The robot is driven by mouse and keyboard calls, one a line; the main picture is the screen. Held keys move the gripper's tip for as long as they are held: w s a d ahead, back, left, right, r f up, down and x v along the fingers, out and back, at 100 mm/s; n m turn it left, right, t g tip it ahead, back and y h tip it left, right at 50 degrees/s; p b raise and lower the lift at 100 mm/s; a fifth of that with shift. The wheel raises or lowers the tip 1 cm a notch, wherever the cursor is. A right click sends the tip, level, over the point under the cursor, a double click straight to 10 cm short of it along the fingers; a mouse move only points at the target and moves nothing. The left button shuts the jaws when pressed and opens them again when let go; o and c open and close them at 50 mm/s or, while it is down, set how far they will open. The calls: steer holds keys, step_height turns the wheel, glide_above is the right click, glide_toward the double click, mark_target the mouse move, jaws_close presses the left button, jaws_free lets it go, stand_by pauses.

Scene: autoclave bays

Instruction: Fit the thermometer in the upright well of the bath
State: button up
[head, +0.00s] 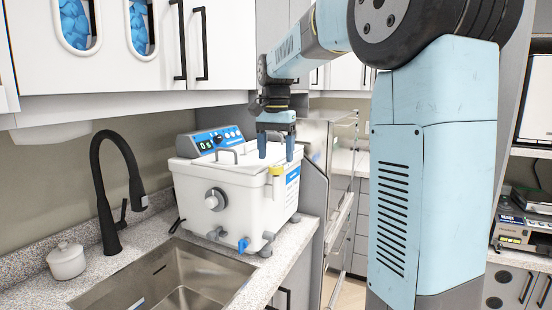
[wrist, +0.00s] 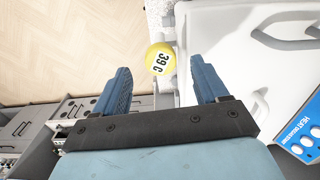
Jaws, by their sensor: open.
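The bath (head: 232,190) is a white box on the counter with a blue control panel and a front dial. The thermometer (head: 276,170) has a yellow head and stands upright at the bath's front right corner, over a pale upright tube that looks like the well (head: 276,188). How deep it sits is hidden. My gripper (head: 276,157) points down just above the yellow head, its fingers open on either side. In the wrist view, the yellow head (wrist: 158,59), marked "39 C", lies between the open fingertips (wrist: 161,66), with no finger visibly touching it.
A steel sink (head: 165,278) and a black tap (head: 112,190) are left of the bath. A white lidded pot (head: 67,262) stands by the sink. Wall cabinets (head: 215,45) hang above. Lid handles rise from the bath's top. Open floor (wrist: 75,45) shows beside the bath.

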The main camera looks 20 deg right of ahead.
step_height(320, 180, up, 12)
steer(key=shift+f, duration=0.15)
stand_by(0.6)
steer(key=s+f+n+t, duration=0.2)
steer(key=s+f+n, duration=0.2)
steer(key=s+f, duration=0.6)
steer(key=s+f+n+t, duration=0.3)
steer(key=s+f, duration=0.7)
steer(key=s, duration=0.6)
steer(key=shift+s+f+n+t, duration=0.2)
steer(key=shift+s+n+t, duration=0.15)
steer(key=shift+n, duration=0.25)
